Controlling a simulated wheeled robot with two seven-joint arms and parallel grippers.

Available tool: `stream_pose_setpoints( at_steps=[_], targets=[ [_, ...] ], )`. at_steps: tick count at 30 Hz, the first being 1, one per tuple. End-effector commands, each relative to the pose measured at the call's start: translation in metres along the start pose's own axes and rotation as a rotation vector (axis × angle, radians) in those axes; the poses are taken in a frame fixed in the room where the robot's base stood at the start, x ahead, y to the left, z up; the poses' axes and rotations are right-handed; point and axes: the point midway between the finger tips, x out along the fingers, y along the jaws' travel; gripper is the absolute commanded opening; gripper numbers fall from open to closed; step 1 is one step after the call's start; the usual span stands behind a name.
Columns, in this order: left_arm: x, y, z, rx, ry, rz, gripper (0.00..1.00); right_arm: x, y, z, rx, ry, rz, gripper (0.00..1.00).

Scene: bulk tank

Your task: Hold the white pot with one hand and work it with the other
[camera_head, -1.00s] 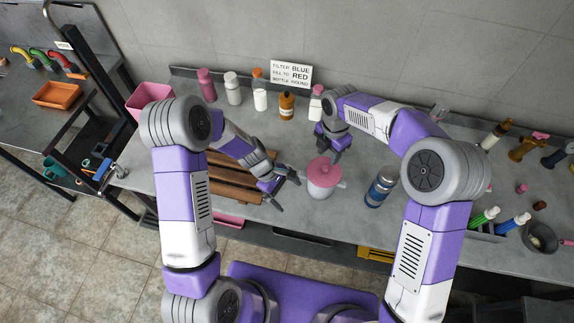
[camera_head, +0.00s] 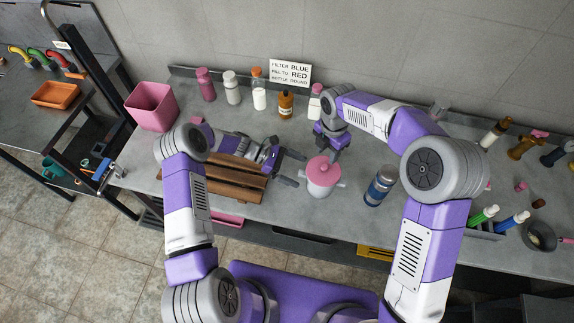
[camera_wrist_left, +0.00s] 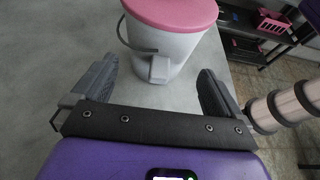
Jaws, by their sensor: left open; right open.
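The white pot (camera_head: 320,188) with a pink lid (camera_head: 323,170) stands upright on the grey bench in front of me. My left gripper (camera_head: 294,169) is open just left of the pot, its fingers pointing at it. In the left wrist view the pot (camera_wrist_left: 168,52) stands ahead of the two spread fingers, with a dark wire handle and a small pale block on its near side. It is not between the fingertips. My right gripper (camera_head: 328,150) points down just behind the pot, above the bench; it is open and its fingertips are partly hidden by the lid.
A wooden slatted rack (camera_head: 232,180) lies under my left arm. A blue-and-silver can (camera_head: 380,187) stands right of the pot. Several bottles and a sign (camera_head: 290,73) line the back. A pink bin (camera_head: 152,107) stands at the left. The bench's front edge is close to the pot.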

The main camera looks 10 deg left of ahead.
Motion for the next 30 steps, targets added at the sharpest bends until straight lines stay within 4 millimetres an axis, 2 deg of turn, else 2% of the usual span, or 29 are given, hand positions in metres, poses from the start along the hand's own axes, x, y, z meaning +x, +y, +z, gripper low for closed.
stream_pose_setpoints(
  at_steps=[3,7,12,19,29,30],
  targets=[
    [0.019,-0.001,0.0,0.001,0.0,-0.004,1.0,0.0,0.0,0.0,0.0,0.0,0.0,0.43],
    [0.033,-0.001,0.0,-0.001,0.001,-0.002,1.0,0.0,0.0,0.0,0.0,0.0,0.0,0.43],
    [0.041,0.0,0.0,0.0,0.003,0.0,1.0,0.0,0.0,0.0,0.0,0.0,0.0,0.43],
    [0.041,0.0,0.0,0.0,0.003,-0.001,1.0,0.0,0.0,0.0,0.0,0.0,0.0,0.43],
    [0.041,-0.001,0.0,0.0,0.003,-0.001,0.49,0.0,0.0,0.0,0.0,0.0,0.0,0.43],
    [0.041,-0.001,0.0,0.0,0.003,-0.001,0.49,0.0,0.0,0.0,0.0,0.0,0.0,0.47]
  ],
)
